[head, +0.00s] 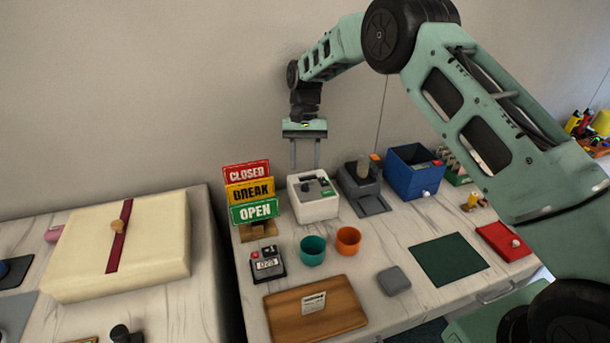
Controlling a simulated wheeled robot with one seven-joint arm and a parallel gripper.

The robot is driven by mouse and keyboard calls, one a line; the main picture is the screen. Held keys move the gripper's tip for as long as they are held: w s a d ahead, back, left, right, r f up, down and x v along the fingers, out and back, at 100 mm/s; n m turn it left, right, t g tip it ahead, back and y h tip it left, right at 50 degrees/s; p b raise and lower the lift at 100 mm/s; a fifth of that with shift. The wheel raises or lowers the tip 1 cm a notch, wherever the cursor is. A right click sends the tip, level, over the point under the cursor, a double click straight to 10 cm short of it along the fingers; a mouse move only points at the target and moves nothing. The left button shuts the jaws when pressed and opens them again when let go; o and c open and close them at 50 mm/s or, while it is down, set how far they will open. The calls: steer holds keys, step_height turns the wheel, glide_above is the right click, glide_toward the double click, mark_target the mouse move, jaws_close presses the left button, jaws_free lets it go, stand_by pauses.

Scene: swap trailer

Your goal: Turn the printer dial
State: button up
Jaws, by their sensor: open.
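A small white box-shaped machine (313,207), which looks like the printer, stands on the marble-patterned counter near the wall. Its top has dark raised parts and a green patch; one dark part looks like a dial (308,181), but it is too small to be sure. My gripper (305,167) hangs above the back of this machine in the picture, fingers pointing down. The two thin fingers are apart with nothing between them. I cannot tell the exact height of the fingertips over the machine.
A grey device (372,202) and a blue bin (405,187) stand right. In front are a counter device (266,264), teal cup (312,250), orange cup (348,240) and wooden board (290,328).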

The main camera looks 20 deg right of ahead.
steer(key=shift+r, duration=1.85)
